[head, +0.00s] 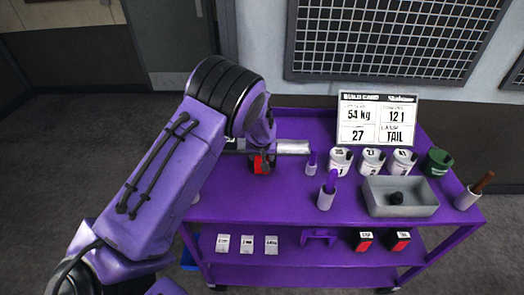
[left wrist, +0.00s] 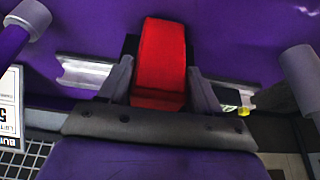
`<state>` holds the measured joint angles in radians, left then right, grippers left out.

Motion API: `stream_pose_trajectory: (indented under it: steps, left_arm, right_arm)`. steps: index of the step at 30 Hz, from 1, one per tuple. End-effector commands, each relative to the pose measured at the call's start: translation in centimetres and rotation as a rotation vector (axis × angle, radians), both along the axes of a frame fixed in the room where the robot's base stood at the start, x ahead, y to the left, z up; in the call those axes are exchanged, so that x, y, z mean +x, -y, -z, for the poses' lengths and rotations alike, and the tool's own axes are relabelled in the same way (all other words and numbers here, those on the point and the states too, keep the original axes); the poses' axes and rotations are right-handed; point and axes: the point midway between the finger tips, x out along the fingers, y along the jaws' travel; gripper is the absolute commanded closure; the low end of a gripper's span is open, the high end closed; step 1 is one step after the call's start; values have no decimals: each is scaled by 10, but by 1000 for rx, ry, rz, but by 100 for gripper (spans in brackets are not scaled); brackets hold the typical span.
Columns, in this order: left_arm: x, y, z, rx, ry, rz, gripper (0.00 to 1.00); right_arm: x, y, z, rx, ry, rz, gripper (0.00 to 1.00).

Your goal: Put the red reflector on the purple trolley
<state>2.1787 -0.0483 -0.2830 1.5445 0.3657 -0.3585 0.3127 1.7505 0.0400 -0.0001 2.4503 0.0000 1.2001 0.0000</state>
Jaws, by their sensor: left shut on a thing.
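The purple trolley (head: 225,205) stands in front of me, with a top deck and lower shelves. My left gripper (head: 261,158) is over the back left part of the top deck, shut on a red reflector (head: 259,165) with a black body. In the left wrist view the red reflector (left wrist: 162,55) sits between the two grey fingers, with the purple deck behind it. I cannot tell whether its underside touches the deck. Two more red-and-black pieces (head: 362,241) lie on the shelf below. My right gripper is not in view.
A silver rail-like bar (head: 293,147) lies behind the gripper. Purple-handled tools (head: 327,192), several white tins (head: 372,160), a green cup (head: 437,162), a grey tray (head: 420,208) and a build card (head: 376,122) fill the right side. The front left of the deck is clear.

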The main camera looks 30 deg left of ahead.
Motion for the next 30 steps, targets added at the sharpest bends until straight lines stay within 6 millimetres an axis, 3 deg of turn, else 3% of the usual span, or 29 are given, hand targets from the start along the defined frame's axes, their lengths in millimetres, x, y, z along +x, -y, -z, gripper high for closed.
stream_pose_trajectory:
  steps: [11, 12, 14, 23, 26, 30]
  left_arm:
    - [0, 0, 6, 0, 0, 0, 74]
    - [0, 0, 7, 0, 0, 0, 30]
    - [0, 0, 6, 0, 0, 0, 11]
    - [0, 0, 4, -1, 1, -1, 11]
    - [-2, 2, -4, 0, 4, 0, 11]
    - [-11, 8, -32, 1, 7, 1, 11]
  right_arm:
    - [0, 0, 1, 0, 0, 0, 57]
    - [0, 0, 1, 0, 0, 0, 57]
    - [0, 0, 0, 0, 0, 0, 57]
    - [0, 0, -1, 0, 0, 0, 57]
    - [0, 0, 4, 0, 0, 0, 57]
    - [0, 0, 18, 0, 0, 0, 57]
